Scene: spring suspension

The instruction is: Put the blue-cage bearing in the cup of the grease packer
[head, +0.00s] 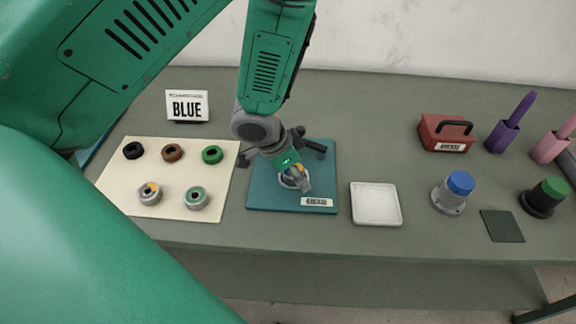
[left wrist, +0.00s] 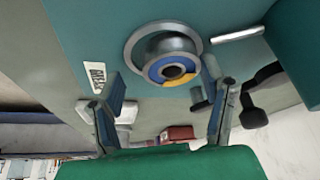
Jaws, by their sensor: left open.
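A bearing with a blue cage and a yellow patch (left wrist: 171,71) shows in the left wrist view at the grey round cup (left wrist: 136,48) of the grease packer. It overlaps the cup's rim; I cannot tell whether it is fully seated. In the head view the cup (head: 291,184) is partly hidden behind my left gripper. The packer has a teal base (head: 264,192) with a label at its front. My left gripper (head: 296,172) is over this base; it also shows in the left wrist view (left wrist: 165,105), its fingers open and apart. My right gripper is not in view.
A cream mat (head: 120,190) at left holds several rings and two bearings. A BLUE sign (head: 187,106) stands behind it. A white tray (head: 376,204) lies right of the packer. Farther right are a red box (head: 440,138), a blue-capped part (head: 460,184) and a green-capped part (head: 552,190).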

